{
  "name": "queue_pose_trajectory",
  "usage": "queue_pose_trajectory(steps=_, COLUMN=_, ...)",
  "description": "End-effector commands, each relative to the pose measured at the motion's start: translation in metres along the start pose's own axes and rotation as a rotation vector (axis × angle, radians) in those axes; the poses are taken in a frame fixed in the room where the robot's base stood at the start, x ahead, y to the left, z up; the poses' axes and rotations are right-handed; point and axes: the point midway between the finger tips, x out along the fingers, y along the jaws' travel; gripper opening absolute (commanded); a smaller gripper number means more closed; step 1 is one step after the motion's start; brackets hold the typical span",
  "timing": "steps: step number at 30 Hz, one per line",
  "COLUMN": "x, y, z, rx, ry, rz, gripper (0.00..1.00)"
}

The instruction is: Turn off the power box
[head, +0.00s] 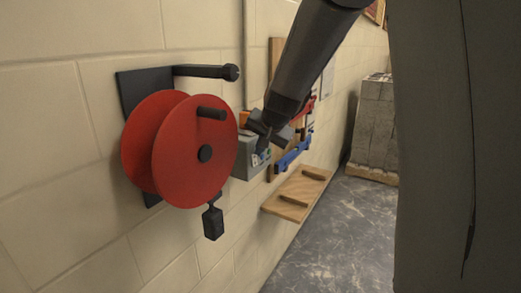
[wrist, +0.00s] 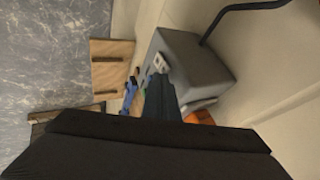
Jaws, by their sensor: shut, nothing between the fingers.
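The power box (head: 246,161) is a grey box on the block wall, partly hidden behind a red reel and my arm in the head view. Its face shows small blue and white markings. In the wrist view the grey box (wrist: 200,62) fills the upper middle, with a small white part (wrist: 160,63) on its face. My gripper (head: 263,143) is at the front of the box in the head view. In the wrist view its shut, empty fingers (wrist: 160,85) point at the face, near the white part. I cannot tell whether they touch it.
The red reel (head: 195,150) stands out from the wall left of the box, with a black plug (head: 213,222) hanging below. A wooden shelf (head: 297,194) and blue and red tools (head: 292,154) lie beyond. Stacked grey blocks (head: 373,130) stand farther back. The floor (head: 340,235) is clear.

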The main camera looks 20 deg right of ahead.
Motion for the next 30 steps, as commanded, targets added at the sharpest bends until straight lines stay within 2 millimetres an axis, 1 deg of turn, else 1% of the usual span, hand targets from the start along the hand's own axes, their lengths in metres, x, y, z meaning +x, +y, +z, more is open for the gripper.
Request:
queue_pose_trajectory(steps=8, x=-0.003, y=0.006, z=-0.001, rx=-0.001, ry=0.002, rz=-0.002, gripper=0.0)
queue_pose_trajectory(steps=15, x=-0.016, y=0.024, z=-0.002, rx=-0.009, ry=-0.003, rz=-0.008, gripper=0.0)
queue_pose_trajectory(steps=17, x=-0.035, y=0.016, z=-0.003, rx=-0.014, ry=-0.003, rz=-0.011, gripper=0.0)
queue_pose_trajectory(steps=18, x=-0.044, y=0.015, z=-0.004, rx=-0.013, ry=-0.002, rz=-0.01, gripper=0.0)
queue_pose_trajectory(steps=21, x=-0.064, y=0.013, z=-0.007, rx=-0.008, ry=0.001, rz=-0.007, gripper=0.0)
queue_pose_trajectory(steps=27, x=-0.096, y=0.009, z=-0.01, rx=-0.005, ry=0.001, rz=-0.004, gripper=0.0)
queue_pose_trajectory(steps=30, x=-0.106, y=0.006, z=-0.01, rx=-0.005, ry=0.0, rz=-0.004, gripper=0.0)
